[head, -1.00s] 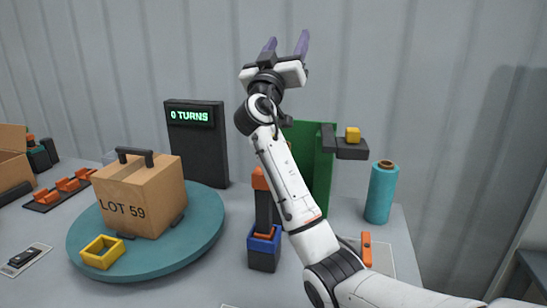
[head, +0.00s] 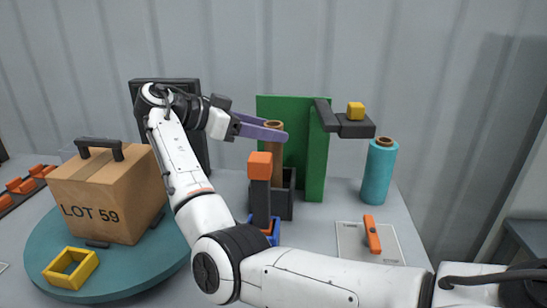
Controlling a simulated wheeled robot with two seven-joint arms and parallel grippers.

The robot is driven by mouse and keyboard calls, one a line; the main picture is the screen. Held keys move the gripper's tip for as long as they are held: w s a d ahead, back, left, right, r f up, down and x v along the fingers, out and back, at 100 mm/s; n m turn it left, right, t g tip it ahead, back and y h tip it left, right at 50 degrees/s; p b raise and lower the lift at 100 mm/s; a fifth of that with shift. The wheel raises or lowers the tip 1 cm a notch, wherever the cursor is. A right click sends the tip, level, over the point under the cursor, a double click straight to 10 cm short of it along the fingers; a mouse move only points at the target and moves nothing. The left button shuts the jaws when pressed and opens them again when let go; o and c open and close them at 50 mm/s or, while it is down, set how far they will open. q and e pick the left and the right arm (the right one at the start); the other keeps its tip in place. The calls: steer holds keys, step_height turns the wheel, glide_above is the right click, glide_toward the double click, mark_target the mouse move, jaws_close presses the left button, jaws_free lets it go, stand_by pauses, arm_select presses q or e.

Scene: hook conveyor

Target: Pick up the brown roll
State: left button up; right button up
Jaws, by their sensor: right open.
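The brown roll (head: 277,162) stands upright in a dark square holder (head: 286,207), in front of the green panel (head: 316,160). My right gripper (head: 284,131) reaches in from the left at the height of the roll's top, its purple fingers pointing right. The fingers are open. One finger crosses in front of the roll just below its top rim; whether the roll lies between both fingers I cannot tell. The roll's lower part is partly hidden by the orange-topped black post. My left gripper is not in view.
An orange-topped black post (head: 260,195) stands close in front of the roll. A dark arm bracket with a yellow block (head: 355,111) juts right from the panel. A teal roll (head: 379,172) stands right. A box (head: 108,195) sits on the teal turntable (head: 40,255) at left.

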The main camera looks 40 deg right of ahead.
steer(key=p+x, duration=0.1)
steer(key=x, duration=0.5)
jaws_close()
